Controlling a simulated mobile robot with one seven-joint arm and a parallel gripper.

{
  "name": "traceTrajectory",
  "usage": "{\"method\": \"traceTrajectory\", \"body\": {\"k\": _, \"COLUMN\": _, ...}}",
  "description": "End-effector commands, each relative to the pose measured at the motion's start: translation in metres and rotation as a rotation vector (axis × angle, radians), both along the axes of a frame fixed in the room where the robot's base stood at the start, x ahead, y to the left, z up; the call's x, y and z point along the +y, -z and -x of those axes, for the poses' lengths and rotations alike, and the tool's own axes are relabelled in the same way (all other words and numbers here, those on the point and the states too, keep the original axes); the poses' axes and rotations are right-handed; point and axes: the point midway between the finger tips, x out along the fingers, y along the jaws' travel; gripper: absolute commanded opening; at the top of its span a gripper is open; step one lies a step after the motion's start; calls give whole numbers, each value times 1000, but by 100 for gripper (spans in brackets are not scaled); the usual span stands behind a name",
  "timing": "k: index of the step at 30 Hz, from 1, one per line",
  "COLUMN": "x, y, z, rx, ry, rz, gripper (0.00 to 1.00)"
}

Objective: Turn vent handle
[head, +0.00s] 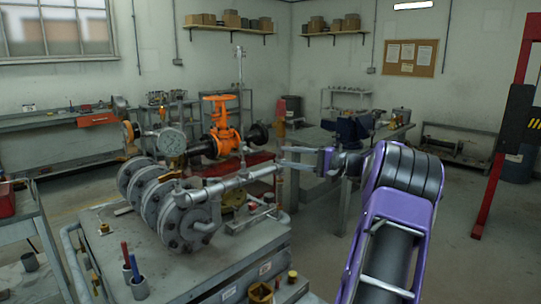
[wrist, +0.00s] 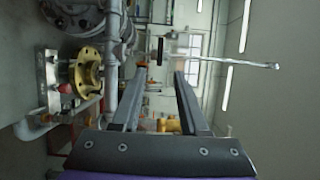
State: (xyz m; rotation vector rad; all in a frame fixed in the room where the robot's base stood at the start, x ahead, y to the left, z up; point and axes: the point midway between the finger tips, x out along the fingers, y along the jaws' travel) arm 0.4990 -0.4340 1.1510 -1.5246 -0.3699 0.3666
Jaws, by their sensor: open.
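My gripper (head: 284,157) is open and empty, its two long fingers pointing left toward the pipe assembly in the head view. In the wrist view the fingers (wrist: 160,73) are apart. A thin silver upright pipe (head: 240,75) rises behind the orange valve; a long silver rod (wrist: 235,63) lies beyond the fingertips in the wrist view. A small dark T-shaped part (wrist: 159,48), possibly the vent handle, shows beyond the gap between the fingertips, apart from them. I cannot clearly make out the vent handle in the head view.
The orange gate valve (head: 221,122), pressure gauge (head: 172,141) and grey flanges (head: 188,221) crowd the left. A brass flange (wrist: 88,73) is left of the fingers in the wrist view.

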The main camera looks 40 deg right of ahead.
Motion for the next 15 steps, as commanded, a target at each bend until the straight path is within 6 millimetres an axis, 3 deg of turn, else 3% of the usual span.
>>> {"method": "traceTrajectory", "body": {"k": 6, "x": -21, "y": 0, "z": 40, "rx": 0, "ry": 3, "rz": -1, "gripper": 44}}
{"method": "traceTrajectory", "body": {"k": 15, "x": -29, "y": 0, "z": 57, "rx": 0, "ry": -1, "rz": -2, "gripper": 44}}
